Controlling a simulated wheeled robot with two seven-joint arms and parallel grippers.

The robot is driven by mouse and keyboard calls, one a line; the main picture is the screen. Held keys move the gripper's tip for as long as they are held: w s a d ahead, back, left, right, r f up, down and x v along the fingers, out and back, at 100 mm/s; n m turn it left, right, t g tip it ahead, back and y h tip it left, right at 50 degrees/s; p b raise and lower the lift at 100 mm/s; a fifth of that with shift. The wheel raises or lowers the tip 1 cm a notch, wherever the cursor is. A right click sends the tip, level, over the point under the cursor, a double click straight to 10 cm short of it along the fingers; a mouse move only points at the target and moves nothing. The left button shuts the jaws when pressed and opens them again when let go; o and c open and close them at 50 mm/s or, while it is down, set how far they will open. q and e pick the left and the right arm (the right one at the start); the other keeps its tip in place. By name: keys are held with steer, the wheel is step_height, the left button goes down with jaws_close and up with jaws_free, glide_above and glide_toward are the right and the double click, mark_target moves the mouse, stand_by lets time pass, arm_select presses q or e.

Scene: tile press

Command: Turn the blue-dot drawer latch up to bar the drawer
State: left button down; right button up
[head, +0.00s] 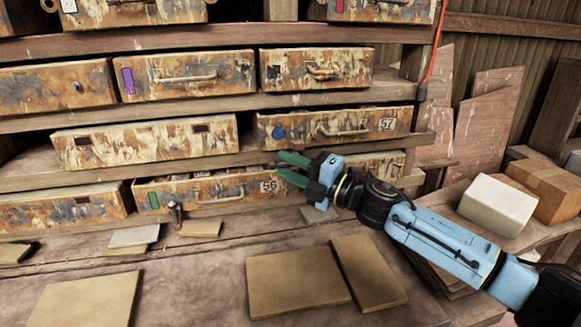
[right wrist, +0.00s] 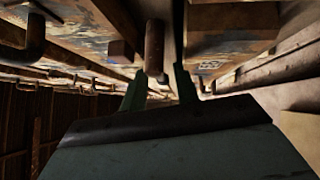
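The blue-dot drawer (head: 364,126) is a rusty metal drawer front with a blue dot at its left, a bar handle and the label 57. It sits in the middle row. My right gripper (head: 284,167) is just below its left part, with green fingers apart. In the right wrist view the fingers (right wrist: 160,75) are also apart. A brown rounded peg (right wrist: 154,45), which looks like a latch, shows between the fingertips, nearer the left one. I cannot tell whether they touch. The latch is not clear in the head view, where the gripper covers that spot. My left gripper is not in view.
The green-marked drawer (head: 220,188), labelled 56, is below and left, with a small dark latch (head: 176,212) at its front. Tan tiles (head: 295,282) lie on the bench. Boxes (head: 497,205) stand at the right. An orange cord (head: 435,45) hangs beside the shelf.

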jaws_close()
steer(key=m+t+y+b, duration=0.1)
steer(key=m+t+b, duration=0.1)
steer(key=b, duration=0.3)
steer(key=shift+m+t, duration=0.4)
steer(key=shift+m, duration=0.5)
steer(key=shift+r+m+t+y+b, duration=0.35)
steer(key=shift+m+t+b, duration=0.2)
steer(key=shift+m, duration=0.25)
steer(key=shift+r+t, duration=0.15)
steer(key=shift+t, duration=0.1)
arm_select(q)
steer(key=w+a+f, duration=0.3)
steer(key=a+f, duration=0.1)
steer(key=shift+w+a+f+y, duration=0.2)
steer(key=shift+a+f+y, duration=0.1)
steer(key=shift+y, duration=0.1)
arm_select(e)
steer(key=shift+o, duration=0.3)
jaws_free()
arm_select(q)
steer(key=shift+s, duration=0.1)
arm_select(e)
steer(key=shift+d, duration=0.1)
